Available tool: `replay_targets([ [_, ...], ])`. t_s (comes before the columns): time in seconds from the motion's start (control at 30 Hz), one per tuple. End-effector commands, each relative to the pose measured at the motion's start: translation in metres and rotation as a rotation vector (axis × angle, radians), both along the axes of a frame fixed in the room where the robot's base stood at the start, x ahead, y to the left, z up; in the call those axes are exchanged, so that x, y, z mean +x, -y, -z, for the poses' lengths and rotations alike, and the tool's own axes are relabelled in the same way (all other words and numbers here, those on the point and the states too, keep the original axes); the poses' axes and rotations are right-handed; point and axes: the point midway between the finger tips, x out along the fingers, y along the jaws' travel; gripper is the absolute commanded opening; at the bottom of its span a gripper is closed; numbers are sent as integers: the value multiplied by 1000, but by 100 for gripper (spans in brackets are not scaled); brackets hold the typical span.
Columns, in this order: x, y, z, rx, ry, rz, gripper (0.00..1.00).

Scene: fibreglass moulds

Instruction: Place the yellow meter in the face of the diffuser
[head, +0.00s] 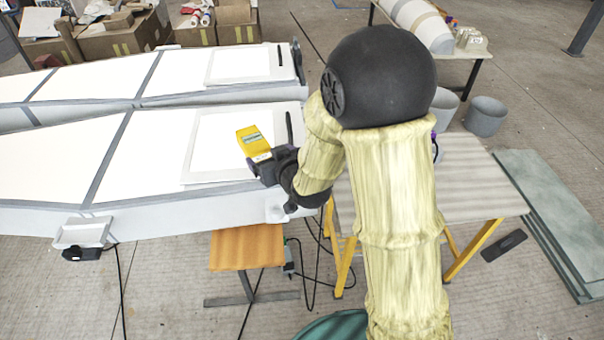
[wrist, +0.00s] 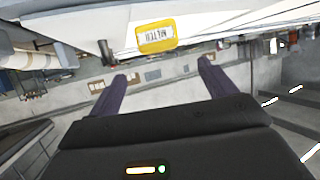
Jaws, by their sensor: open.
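The yellow meter (head: 253,140) lies on the white mould surface near its right end, by a raised white rectangular panel (head: 215,150). In the wrist view the meter (wrist: 156,36) shows a white label with upside-down lettering. My gripper (head: 262,166) is just below and right of the meter in the head view, partly hidden by my arm. In the wrist view my gripper (wrist: 160,84) has its two dark fingers spread, with nothing between them; the meter is beyond the tips and apart from them. I cannot tell which surface is the diffuser.
A long white mould (head: 60,165) with grey strips fills the left. A small wooden-topped stool (head: 247,248) stands below its edge, with cables beside it. A grey-topped table with yellow legs (head: 475,190) is at right. Cardboard boxes (head: 115,40) stand behind. Floor at lower left is mostly clear.

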Motion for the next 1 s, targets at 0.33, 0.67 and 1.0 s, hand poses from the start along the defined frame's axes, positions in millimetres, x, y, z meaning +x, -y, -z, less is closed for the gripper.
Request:
replay_targets([
  [0.33,-17,46,7,-72,-156,93,83],
  [0.67,-106,142,22,-184,-593,292,83],
  [1.0,-196,181,22,-202,-925,395,83],
])
